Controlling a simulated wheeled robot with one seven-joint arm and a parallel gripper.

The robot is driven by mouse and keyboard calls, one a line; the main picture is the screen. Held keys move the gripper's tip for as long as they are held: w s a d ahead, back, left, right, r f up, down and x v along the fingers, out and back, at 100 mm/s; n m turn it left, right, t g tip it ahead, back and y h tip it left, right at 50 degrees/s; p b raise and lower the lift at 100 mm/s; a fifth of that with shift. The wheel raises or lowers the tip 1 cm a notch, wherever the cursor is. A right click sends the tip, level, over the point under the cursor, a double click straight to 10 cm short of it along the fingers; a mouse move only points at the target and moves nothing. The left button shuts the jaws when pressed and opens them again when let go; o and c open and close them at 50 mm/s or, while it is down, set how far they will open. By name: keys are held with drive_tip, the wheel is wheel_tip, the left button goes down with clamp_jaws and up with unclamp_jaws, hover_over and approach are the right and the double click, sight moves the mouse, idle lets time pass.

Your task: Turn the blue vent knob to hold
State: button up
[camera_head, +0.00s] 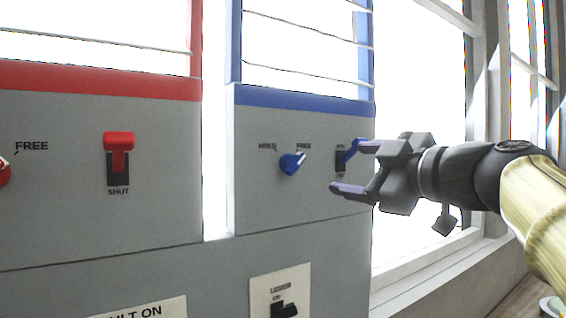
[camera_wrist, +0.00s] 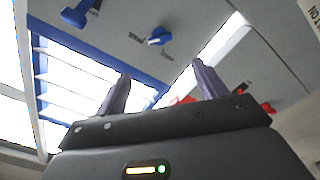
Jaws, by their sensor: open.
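The blue vent knob (camera_head: 291,162) is on the grey panel under the blue-framed vent, with the labels HOLD at its upper left and FREE at its upper right. Its white mark points up and right, toward FREE. The knob also shows in the wrist view (camera_wrist: 159,37), beyond the fingertips and roughly between them. My gripper (camera_head: 346,168) is open and empty to the right of the knob, apart from it. In the wrist view its two fingers (camera_wrist: 160,80) are spread wide. A blue lever (camera_head: 350,150) right of the knob is partly hidden by the upper finger.
A red lever (camera_head: 118,150) marked SHUT and a red knob (camera_head: 4,169) sit on the left panel under the red frame. A black switch (camera_head: 284,309) on a pale plate is below the blue knob. The panel face around the blue knob is clear.

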sight(298, 164)
drive_tip(key=p+x, duration=0.3)
drive_tip(key=x, duration=1.2)
drive_tip(key=shift+w+a+p, duration=0.25)
drive_tip(key=shift+p, duration=0.05)
drive_tip(key=c, duration=1)
